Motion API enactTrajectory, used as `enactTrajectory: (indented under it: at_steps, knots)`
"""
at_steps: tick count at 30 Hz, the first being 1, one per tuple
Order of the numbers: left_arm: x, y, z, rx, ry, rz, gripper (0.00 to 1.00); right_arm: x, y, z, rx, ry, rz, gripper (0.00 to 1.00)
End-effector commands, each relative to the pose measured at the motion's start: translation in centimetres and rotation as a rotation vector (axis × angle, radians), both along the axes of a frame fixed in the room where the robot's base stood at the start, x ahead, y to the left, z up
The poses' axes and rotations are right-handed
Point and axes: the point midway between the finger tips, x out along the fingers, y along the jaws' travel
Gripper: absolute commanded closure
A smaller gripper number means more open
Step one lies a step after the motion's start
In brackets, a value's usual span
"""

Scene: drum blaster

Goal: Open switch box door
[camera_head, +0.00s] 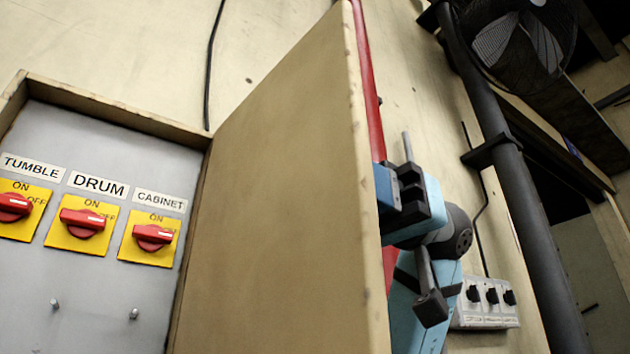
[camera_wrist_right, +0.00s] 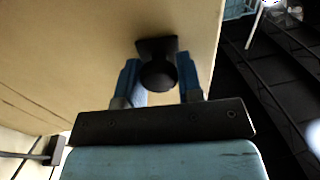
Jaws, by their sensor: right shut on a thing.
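The switch box door (camera_head: 285,200) stands wide open in the head view, swung out to the right of the box. Inside the box (camera_head: 90,290) are red rotary switches on yellow plates, labelled TUMBLE, DRUM and CABINET. My right arm is behind the door's outer face, and the door hides its gripper's fingertips in the head view. In the right wrist view my right gripper (camera_wrist_right: 160,80) has its blue fingers on both sides of the dark round door knob (camera_wrist_right: 158,72), shut on it. My left gripper is not in view.
A dark vertical pipe (camera_head: 515,210) runs down the wall to the right of the door. A fan (camera_head: 515,40) is at the upper right.

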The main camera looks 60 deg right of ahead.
Motion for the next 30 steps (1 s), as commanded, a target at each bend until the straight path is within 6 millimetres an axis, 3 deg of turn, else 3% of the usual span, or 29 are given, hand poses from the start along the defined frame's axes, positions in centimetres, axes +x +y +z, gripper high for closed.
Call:
enactTrajectory:
  at_steps: [18, 19, 21, 30]
  knots:
    - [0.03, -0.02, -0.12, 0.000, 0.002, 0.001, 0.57, -0.36, -0.54, 0.06, 0.002, -0.001, 0.013, 1.00]
    - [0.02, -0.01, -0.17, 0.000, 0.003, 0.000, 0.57, -0.36, -0.54, 0.04, 0.002, -0.001, 0.012, 0.60]
    - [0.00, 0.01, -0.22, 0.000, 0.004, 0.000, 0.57, -0.36, -0.51, 0.02, 0.001, 0.000, 0.012, 0.44]
    - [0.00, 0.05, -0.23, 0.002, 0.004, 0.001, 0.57, -0.38, -0.49, 0.05, -0.001, -0.001, 0.013, 0.42]
